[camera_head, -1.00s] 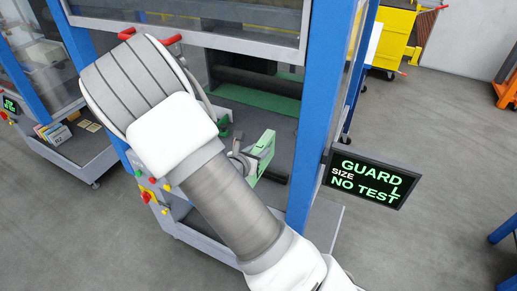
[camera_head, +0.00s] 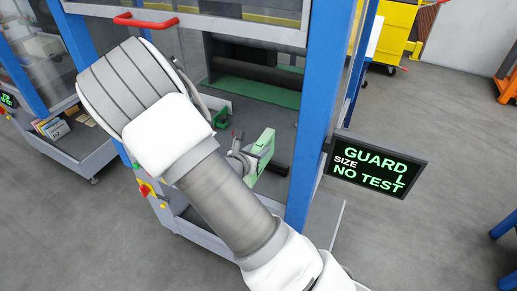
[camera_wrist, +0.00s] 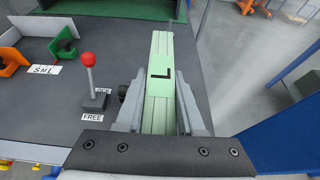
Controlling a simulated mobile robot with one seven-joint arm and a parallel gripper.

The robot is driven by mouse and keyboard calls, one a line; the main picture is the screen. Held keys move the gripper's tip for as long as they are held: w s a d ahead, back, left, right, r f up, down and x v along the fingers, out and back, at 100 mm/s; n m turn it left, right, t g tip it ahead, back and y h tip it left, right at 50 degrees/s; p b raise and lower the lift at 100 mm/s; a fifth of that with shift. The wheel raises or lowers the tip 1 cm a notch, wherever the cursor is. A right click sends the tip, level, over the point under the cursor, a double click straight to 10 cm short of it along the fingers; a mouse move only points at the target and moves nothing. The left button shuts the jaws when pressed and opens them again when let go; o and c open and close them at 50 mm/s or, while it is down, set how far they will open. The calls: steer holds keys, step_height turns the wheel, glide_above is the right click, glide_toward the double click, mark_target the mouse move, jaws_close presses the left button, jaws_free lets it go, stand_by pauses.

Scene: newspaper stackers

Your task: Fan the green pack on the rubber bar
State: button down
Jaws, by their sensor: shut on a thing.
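The green pack (camera_head: 265,148) is a pale green block held inside the machine's open bay. My arm hides part of the bay.
A red-knobbed lever (camera_wrist: 88,62) stands left of my gripper, beside LOCK and FREE labels. Orange (camera_wrist: 12,55) and green (camera_wrist: 65,40) brackets stand further left. A blue post (camera_head: 318,120) and a sign (camera_head: 375,167) reading "GUARD L, SIZE, NO TEST" bound the right.

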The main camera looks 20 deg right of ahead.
mark_target(267, 140)
steer(key=shift+f+b, duration=0.55)
steer(key=shift+w+d, duration=0.1)
stand_by(0.3)
steer(key=shift+w+d, duration=0.45)
steer(key=shift+w+d+b, duration=0.1)
steer(key=shift+b, duration=0.25)
steer(key=shift+w+d, duration=0.4)
steer(key=shift+w+d+b, duration=0.5)
steer(key=shift+w+d, duration=0.05)
steer(key=shift+d, duration=0.05)
steer(key=shift+w+d, duration=0.45)
steer(key=shift+w, duration=0.05)
